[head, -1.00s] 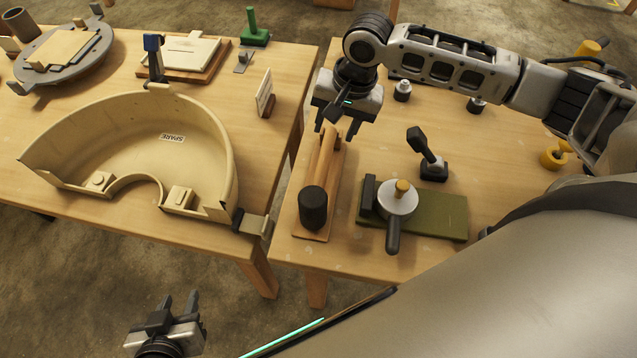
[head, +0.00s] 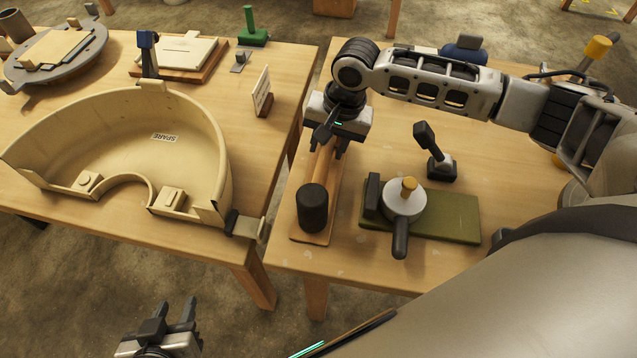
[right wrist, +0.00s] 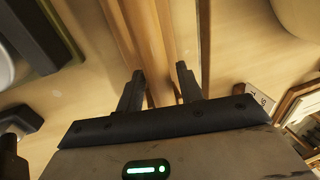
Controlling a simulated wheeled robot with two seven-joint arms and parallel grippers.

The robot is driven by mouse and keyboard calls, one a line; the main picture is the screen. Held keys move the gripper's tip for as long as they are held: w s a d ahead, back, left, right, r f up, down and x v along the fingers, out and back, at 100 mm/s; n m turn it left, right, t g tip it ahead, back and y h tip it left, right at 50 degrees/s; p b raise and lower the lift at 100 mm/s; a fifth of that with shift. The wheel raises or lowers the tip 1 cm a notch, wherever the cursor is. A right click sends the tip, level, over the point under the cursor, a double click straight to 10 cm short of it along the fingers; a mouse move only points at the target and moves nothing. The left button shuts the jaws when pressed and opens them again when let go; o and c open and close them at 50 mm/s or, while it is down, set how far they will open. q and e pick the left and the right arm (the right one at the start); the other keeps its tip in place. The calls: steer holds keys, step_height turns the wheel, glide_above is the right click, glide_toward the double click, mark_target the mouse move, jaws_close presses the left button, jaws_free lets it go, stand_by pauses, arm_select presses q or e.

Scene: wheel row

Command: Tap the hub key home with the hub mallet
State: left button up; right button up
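The mallet has a black cylindrical head (head: 313,208) and a wooden handle (head: 323,165), and lies on a wooden rest on the right table. My right gripper (head: 326,148) is over the handle's far end. In the right wrist view its fingers (right wrist: 160,80) are apart, with the handle between them and gaps showing. A pale round hub (head: 404,203) with a yellow peg (head: 409,187) and black handle sits on a green plate (head: 455,215). I cannot tell for certain which part is the hub key. My left gripper (head: 172,306) is open and empty, low at the front left.
A beige half-round cover (head: 120,130) marked SPARE lies on the left table. A black upright tool (head: 433,153) stands behind the green plate. A small sign (head: 262,92) stands near the left table's right edge. A gap separates the tables.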

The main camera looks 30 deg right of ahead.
jaws_close()
step_height(320, 180, up, 3)
steer(key=p, duration=0.3)
steer(key=shift+f+p, duration=0.1)
steer(key=shift+p, duration=0.2)
step_height(320, 180, up, 2)
steer(key=shift+r+p, duration=0.25)
steer(key=shift+p, duration=0.9)
steer(key=shift+r, duration=0.9)
steer(key=s+a+r, duration=0.3)
steer(key=s+r, duration=0.3)
steer(key=s+a+r, duration=0.3)
steer(key=s+r, duration=0.3)
steer(key=s, duration=0.1)
steer(key=shift+s+a, duration=0.25)
